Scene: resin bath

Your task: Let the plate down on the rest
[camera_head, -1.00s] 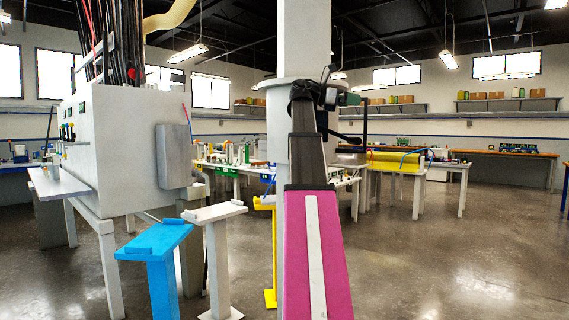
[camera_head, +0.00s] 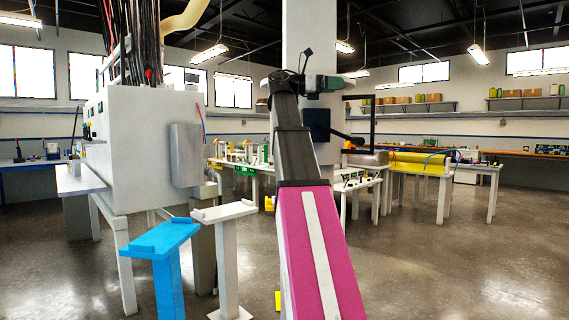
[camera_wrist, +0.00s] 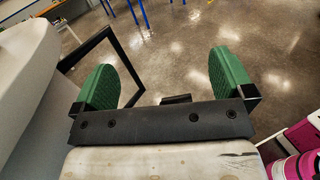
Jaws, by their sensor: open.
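My gripper (camera_wrist: 163,62) is open in the wrist view, its two green fingers wide apart with only floor visible between them. I cannot make out a plate for certain in either view. Slim stands with lipped tops are at the lower left of the head view: a blue stand (camera_head: 160,240) and a white stand (camera_head: 226,212). I cannot tell which of them is the rest. My gripper is above and to the right of both, apart from them.
A grey cabinet (camera_head: 137,150) with hoses stands at the left. Benches with gear and a yellow roll (camera_head: 418,162) are behind. In the wrist view a thin black frame (camera_wrist: 88,46) and a pale curved surface (camera_wrist: 25,70) are close on the left. Open floor (camera_head: 440,270) lies right.

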